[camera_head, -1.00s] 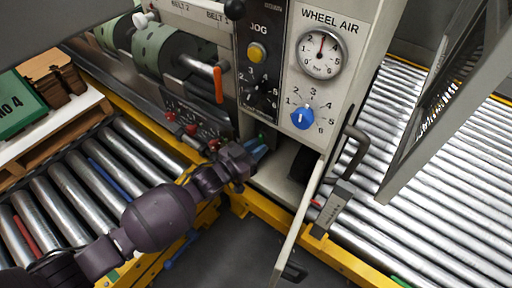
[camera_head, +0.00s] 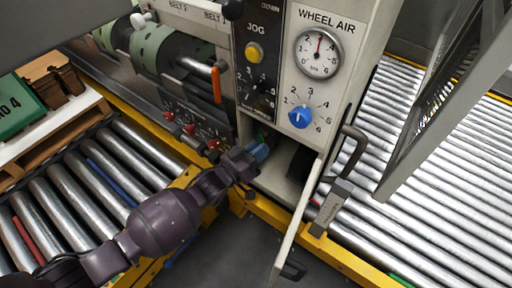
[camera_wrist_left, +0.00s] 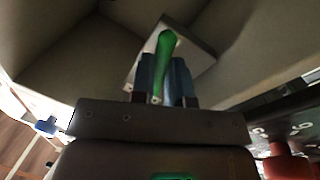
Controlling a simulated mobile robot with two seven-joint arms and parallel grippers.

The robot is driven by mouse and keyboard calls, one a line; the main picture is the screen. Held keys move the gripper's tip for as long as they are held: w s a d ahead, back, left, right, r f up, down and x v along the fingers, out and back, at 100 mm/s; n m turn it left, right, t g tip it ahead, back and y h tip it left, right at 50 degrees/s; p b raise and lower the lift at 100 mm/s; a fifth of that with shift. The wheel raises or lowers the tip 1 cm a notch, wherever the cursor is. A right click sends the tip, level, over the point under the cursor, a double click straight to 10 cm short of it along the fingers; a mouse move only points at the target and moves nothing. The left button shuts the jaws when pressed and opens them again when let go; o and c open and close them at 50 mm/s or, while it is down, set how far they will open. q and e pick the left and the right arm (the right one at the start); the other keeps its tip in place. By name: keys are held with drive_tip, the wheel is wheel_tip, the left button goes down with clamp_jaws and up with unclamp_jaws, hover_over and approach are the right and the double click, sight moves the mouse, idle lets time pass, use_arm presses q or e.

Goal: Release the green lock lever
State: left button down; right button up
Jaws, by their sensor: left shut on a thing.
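The green lock lever (camera_wrist_left: 164,55) shows in the left wrist view, standing up from a pale plate (camera_wrist_left: 202,60) inside an open cabinet compartment. My left gripper (camera_wrist_left: 165,80) has its blue-grey fingers on both sides of the lever and is shut on it; the lever's top sticks out beyond the fingertips. In the head view my left gripper (camera_head: 260,152) reaches into the compartment below the control panel, and only a small dark green bit of the lever (camera_head: 263,137) shows there. My right gripper is not in view.
The open cabinet door (camera_head: 298,225) with its black handle stands right of my left gripper. A blue knob (camera_head: 300,117) and a pressure gauge (camera_head: 320,53) sit on the panel above. Red-knobbed controls (camera_head: 190,129) are left of the opening. Roller conveyors lie on both sides.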

use_arm(q)
drive_tip(key=n, duration=0.2)
drive_tip(key=d+n, duration=0.1)
drive_tip(key=n, duration=0.1)
drive_tip(key=s+n+t, duration=0.1)
drive_tip(key=n, duration=0.1)
drive_tip(key=shift+d+r, duration=0.2)
drive_tip(key=shift+r, duration=0.1)
drive_tip(key=shift+s+d+r+n+t+y, duration=0.15)
drive_tip(key=shift+r+n+t, duration=0.1)
drive_tip(key=shift+n, duration=0.7)
drive_tip(key=shift+s+d+r+n+t+y, duration=0.1)
drive_tip(key=shift+r+n+t+y, duration=0.15)
drive_tip(key=shift+n, duration=0.65)
drive_tip(key=shift+s+d+r+n+t+y, duration=0.1)
drive_tip(key=shift+n+t, duration=0.2)
drive_tip(key=shift+n, duration=0.65)
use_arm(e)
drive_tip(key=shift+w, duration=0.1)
use_arm(q)
drive_tip(key=c, duration=1.4)
unclamp_jaws()
drive_tip(key=shift+r, duration=0.1)
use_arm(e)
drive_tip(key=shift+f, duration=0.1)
